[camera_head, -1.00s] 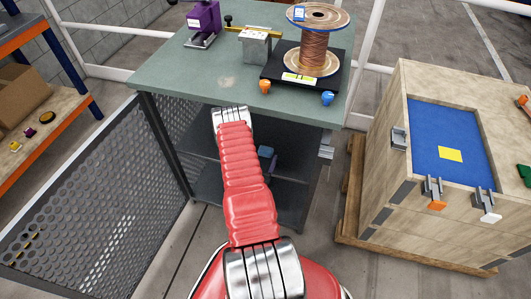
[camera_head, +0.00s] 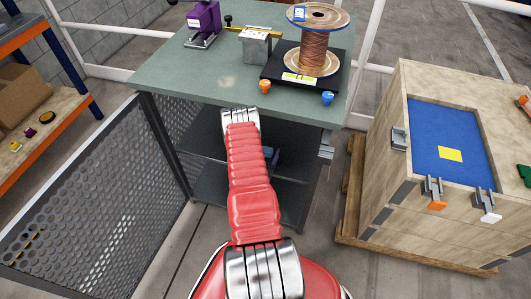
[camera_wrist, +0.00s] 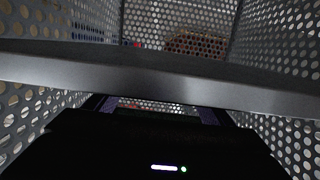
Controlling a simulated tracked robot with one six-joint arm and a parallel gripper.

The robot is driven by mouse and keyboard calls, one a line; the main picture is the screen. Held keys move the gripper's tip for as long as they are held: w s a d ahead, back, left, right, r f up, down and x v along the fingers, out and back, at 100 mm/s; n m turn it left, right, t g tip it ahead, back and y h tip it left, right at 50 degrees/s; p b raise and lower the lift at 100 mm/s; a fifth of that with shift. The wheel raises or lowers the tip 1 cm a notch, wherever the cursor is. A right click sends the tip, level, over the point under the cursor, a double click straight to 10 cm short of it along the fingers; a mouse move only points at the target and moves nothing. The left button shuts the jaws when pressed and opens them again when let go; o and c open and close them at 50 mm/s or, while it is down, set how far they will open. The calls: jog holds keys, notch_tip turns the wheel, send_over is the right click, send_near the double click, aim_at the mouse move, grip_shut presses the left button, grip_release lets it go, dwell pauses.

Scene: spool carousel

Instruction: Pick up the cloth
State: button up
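I cannot make out a cloth in either view. In the head view a small blue shape (camera_head: 271,155) shows beside my arm, under the bench top; I cannot tell what it is. My gripper is hidden in the head view, behind my red-sleeved arm and below the bench top. In the wrist view my gripper (camera_wrist: 157,107) shows as a dark body with two purplish fingers spread apart. Nothing is visible between them. A grey shelf edge (camera_wrist: 160,80) crosses the view just beyond and partly above the fingers.
The green bench (camera_head: 190,75) carries a copper wire spool (camera_head: 314,52), a purple device (camera_head: 204,20) and a metal block (camera_head: 257,47). Perforated panels (camera_wrist: 275,40) enclose the shelf space on both sides and behind. A wooden crate (camera_head: 420,222) stands right; a mesh panel (camera_head: 90,205) stands left.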

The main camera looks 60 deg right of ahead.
aim_at(266, 149)
jog(key=c, duration=1.1)
jog(key=shift+r, duration=0.1)
jog(key=shift+r, duration=4.9)
